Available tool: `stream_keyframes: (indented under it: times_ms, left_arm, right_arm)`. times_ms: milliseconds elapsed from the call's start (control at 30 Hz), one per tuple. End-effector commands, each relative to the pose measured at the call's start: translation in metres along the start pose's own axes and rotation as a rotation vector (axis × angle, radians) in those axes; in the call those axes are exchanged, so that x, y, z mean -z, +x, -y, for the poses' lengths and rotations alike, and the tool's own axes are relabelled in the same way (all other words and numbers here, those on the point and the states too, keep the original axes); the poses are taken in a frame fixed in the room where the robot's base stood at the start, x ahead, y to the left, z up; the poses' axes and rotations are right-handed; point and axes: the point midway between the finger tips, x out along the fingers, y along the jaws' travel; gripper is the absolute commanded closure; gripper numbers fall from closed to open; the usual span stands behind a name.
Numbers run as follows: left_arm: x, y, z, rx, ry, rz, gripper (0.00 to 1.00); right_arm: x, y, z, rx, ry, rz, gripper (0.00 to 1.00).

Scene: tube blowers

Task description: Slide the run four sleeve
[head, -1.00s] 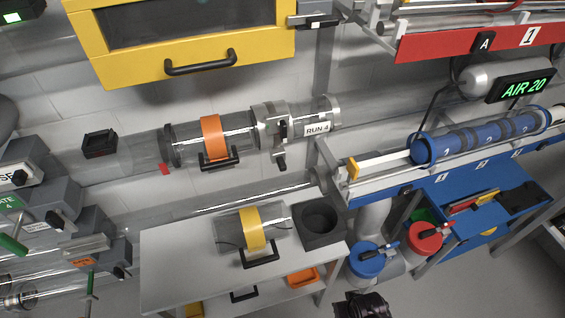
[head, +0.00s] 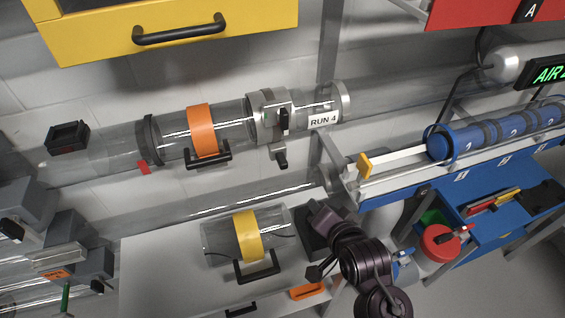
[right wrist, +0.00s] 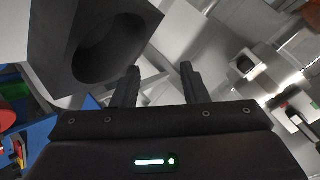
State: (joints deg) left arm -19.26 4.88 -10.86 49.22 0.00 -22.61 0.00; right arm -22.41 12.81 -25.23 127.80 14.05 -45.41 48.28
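The run four sleeve is a clear tube section with an orange band (head: 203,130) and a black handle (head: 209,158). It sits on the clear wall pipe, left of the clamped metal coupling (head: 268,115) beside the RUN 4 label (head: 323,118). My right gripper (head: 328,214) is in front of the black holed block on the bench, below and right of the sleeve. Its fingers are hard to make out there. In the right wrist view the right gripper (right wrist: 158,70) has its fingers apart with nothing between them. My left gripper is not in view.
A clear tube piece with a yellow band (head: 246,235) and handle lies on the bench. The black holed block (right wrist: 95,45) is close to my right gripper. A yellow cabinet (head: 100,38) hangs above. A blue rack (head: 400,205) stands at right.

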Motion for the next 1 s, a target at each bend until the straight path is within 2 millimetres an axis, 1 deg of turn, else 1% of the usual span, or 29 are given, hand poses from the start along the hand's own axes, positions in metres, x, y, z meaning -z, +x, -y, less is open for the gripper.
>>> stream_keyframes:
  times_ms: [33, 133, 200, 333, 433, 533, 900, 1000]
  left_arm:
    - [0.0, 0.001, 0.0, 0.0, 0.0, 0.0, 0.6]
    - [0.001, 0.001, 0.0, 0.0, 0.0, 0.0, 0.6]
    - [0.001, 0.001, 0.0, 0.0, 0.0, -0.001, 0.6]
    - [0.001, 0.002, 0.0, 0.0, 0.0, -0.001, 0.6]
    - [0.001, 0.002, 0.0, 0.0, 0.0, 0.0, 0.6]
    - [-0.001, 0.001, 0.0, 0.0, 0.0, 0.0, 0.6]
    - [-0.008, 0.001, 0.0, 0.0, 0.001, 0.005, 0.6]
    - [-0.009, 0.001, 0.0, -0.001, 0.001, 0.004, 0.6]
  right_arm:
    - [0.0, 0.008, 0.017, 0.078, 0.1, -0.048, 0.6]
    - [0.001, 0.014, 0.048, 0.253, 0.323, -0.123, 0.6]
    - [0.001, 0.014, 0.064, 0.362, 0.445, -0.149, 0.6]
    - [0.001, 0.009, 0.082, 0.508, 0.595, -0.162, 0.6]
    - [0.001, 0.008, 0.088, 0.56, 0.648, -0.16, 0.6]
    - [0.004, 0.012, 0.094, 0.577, 0.662, -0.161, 0.6]
    - [0.021, 0.059, 0.119, 0.574, 0.659, -0.159, 0.6]
    - [0.024, 0.067, 0.123, 0.573, 0.659, -0.159, 0.6]
